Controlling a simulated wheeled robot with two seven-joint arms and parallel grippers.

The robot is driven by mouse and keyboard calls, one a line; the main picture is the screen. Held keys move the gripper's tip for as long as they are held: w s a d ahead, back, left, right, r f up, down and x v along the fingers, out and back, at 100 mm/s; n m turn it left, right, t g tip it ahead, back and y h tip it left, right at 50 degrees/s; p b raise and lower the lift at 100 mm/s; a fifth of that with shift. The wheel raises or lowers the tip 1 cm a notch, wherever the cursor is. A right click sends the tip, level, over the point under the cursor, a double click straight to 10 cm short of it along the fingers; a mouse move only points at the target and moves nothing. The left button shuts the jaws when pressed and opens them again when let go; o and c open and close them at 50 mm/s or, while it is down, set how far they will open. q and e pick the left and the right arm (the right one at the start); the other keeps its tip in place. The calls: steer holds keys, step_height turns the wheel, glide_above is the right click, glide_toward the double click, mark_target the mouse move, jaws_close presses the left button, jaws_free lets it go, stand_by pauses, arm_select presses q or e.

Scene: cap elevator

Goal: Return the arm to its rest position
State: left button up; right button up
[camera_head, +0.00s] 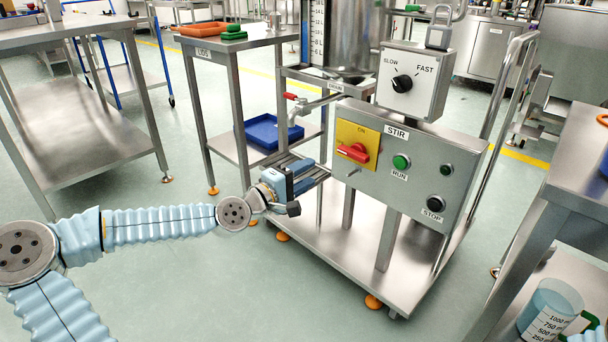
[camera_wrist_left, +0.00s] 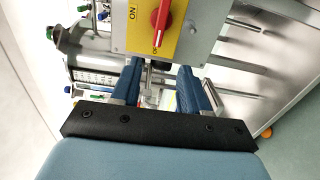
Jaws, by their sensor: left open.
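My left arm (camera_head: 160,224) comes in from the left in the head view, stretched out toward the metal control cart. My left gripper (camera_head: 313,173) is open, with its blue fingers just in front of the yellow switch plate (camera_head: 348,135) and its red rotary handle (camera_head: 353,152). In the left wrist view the two fingers (camera_wrist_left: 160,75) are apart with nothing between them, and the red handle (camera_wrist_left: 161,18) is beyond their tips. I cannot tell whether a finger touches the cart. My right gripper is out of view.
The control box (camera_head: 410,165) carries RUN and STOP buttons, with a speed knob (camera_head: 402,83) above. A side table (camera_head: 240,45) with a blue tray (camera_head: 272,132) below stands behind the gripper. A steel table (camera_head: 588,150) with a beaker (camera_head: 548,308) below is at right. Floor near my arm is clear.

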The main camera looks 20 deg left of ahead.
arm_select(q)
steer(key=s+d+f+m+g+h+p, duration=0.1)
steer(key=s+d+f+m+g+p, duration=0.3)
steer(key=d+f, duration=0.6)
steer(key=s+d+f+m+g+h+p, duration=0.15)
steer(key=s+d+f+g, duration=0.3)
steer(key=d+f, duration=0.55)
steer(key=s+a+f+m+g+y+p, duration=0.1)
steer(key=s+a+f+m+g+y, duration=0.1)
steer(key=s+f, duration=0.5)
steer(key=s+a+f+m+g+y+p, duration=0.2)
steer(key=s+f+m+g, duration=0.3)
steer(key=s+f, duration=0.3)
steer(key=s, duration=0.2)
steer(key=shift+s+a+g+y, duration=0.35)
steer(key=shift+s, duration=0.05)
